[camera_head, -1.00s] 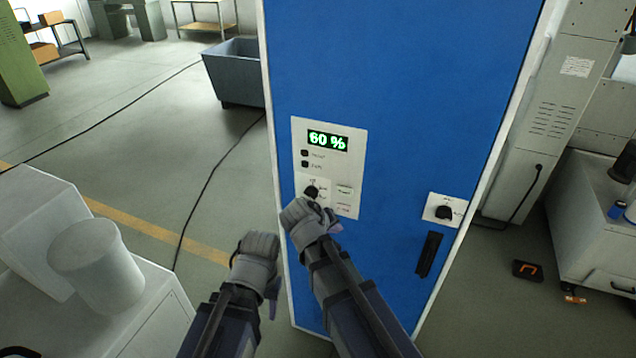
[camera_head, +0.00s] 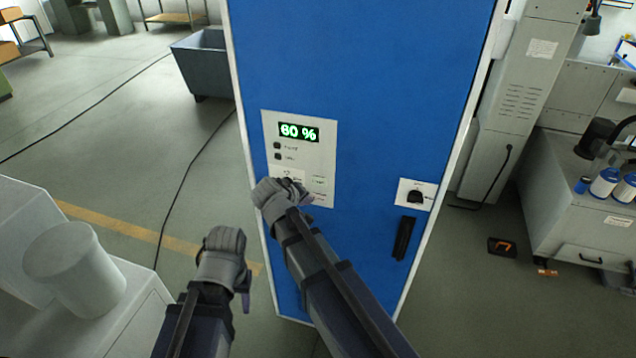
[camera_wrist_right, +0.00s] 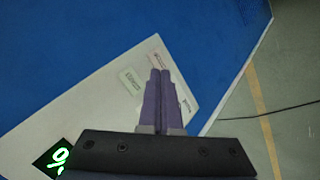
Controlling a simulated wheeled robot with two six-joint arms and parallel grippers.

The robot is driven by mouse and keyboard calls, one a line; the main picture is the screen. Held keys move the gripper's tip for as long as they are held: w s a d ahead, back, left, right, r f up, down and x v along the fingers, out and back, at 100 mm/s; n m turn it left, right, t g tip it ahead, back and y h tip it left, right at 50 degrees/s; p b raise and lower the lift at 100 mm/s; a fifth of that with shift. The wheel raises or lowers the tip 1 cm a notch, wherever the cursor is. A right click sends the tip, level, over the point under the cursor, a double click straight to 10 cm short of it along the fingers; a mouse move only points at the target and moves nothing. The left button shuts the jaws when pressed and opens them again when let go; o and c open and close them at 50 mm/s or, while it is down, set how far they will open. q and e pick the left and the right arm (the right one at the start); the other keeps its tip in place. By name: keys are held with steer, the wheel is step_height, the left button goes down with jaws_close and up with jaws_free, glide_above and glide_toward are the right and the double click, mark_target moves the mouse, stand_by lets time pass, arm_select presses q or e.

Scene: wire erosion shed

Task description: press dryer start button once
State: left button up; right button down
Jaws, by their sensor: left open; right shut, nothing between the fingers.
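The dryer is a tall blue cabinet (camera_head: 370,90) with a white control panel (camera_head: 326,150) on its front. The panel has a green "60 %" display (camera_head: 299,132), two small black buttons (camera_head: 277,151) and small green and red labels at lower right. My right gripper (camera_head: 272,194) is shut and empty in front of the panel's lower left and hides the knob there. In the right wrist view its purple fingers (camera_wrist_right: 160,76) point at the panel near the green-lettered label (camera_wrist_right: 131,80); contact cannot be told. My left gripper (camera_head: 224,243) is open and empty, lower left of the panel.
A black knob (camera_head: 415,196) and a black handle (camera_head: 404,238) are on the cabinet's right side. A white cylinder (camera_head: 75,268) stands on a pale block at left. A grey machine (camera_head: 580,205) is at right. Cables cross the floor.

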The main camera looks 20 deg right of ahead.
mark_target(318, 185)
steer(key=shift+w+d, duration=0.75)
steer(key=shift+w, duration=0.35)
steer(key=shift+w+d, duration=0.75)
steer(key=shift+w, duration=0.35)
stand_by(0.5)
steer(key=shift+w+d, duration=0.25)
steer(key=shift+w, duration=0.1)
steer(key=shift+w+d, duration=0.2)
steer(key=shift+w, duration=0.15)
stand_by(0.6)
steer(key=shift+s+a, duration=0.1)
steer(key=shift+s, duration=0.05)
steer(key=shift+s+a, duration=0.35)
steer(key=shift+s, duration=0.2)
stand_by(0.4)
steer(key=s+a, duration=0.2)
steer(key=s, duration=0.2)
steer(key=shift+s+a, duration=0.1)
steer(key=shift+a, duration=0.3)
